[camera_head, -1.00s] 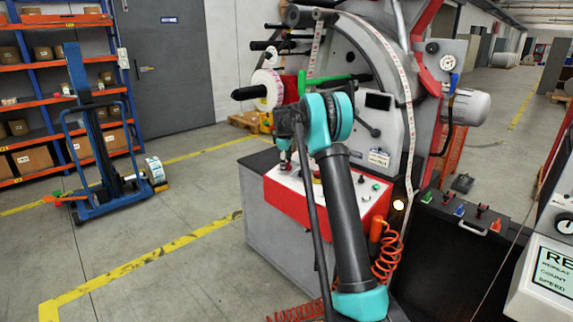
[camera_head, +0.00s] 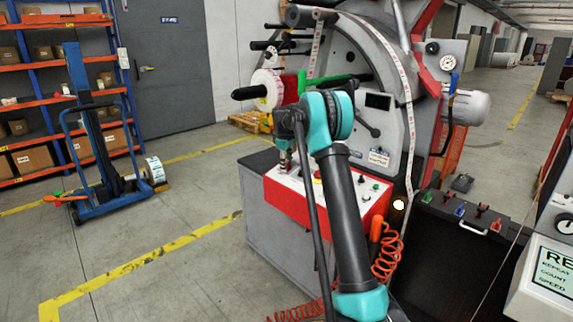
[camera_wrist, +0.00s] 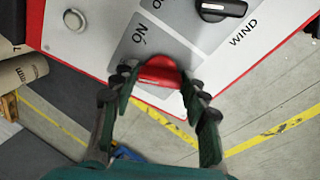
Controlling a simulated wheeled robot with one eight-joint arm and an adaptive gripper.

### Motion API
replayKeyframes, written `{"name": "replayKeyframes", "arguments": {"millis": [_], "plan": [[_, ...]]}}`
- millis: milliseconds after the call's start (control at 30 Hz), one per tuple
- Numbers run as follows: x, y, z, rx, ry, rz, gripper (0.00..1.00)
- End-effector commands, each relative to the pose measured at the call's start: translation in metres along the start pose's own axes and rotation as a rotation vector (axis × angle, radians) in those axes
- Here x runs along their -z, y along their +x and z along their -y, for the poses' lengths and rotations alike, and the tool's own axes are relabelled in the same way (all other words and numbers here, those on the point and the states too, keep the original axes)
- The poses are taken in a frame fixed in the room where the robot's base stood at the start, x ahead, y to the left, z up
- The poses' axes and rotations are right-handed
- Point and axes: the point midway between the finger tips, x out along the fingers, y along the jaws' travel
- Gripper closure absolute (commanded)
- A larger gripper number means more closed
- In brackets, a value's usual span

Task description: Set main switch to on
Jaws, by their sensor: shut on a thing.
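The main switch appears as a red rotary knob (camera_wrist: 159,72) in the wrist view, at the edge of the white control panel. The word ON is printed on the grey plate beside it. My gripper (camera_wrist: 158,84) has its two dark fingers on either side of the knob, shut on it. In the head view my gripper (camera_head: 284,162) is at the left end of the panel, and my arm partly hides it. The knob cannot be made out there.
The control panel (camera_head: 335,189) has a red rim and other buttons. In the wrist view a black WIND knob (camera_wrist: 222,9) and a round silver button (camera_wrist: 74,19) are near. A roll on a spindle (camera_head: 266,91) is above my gripper. Open floor lies left of the machine.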

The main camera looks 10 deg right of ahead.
Motion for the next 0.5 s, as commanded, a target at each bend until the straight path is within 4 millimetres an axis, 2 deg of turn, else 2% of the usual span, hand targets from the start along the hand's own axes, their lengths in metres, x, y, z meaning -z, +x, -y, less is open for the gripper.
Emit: {"name": "replayKeyframes", "arguments": {"millis": [500], "plan": [[0.0004, -0.0003, 0.0014, -0.065, 0.464, 0.0, 0.84]]}}
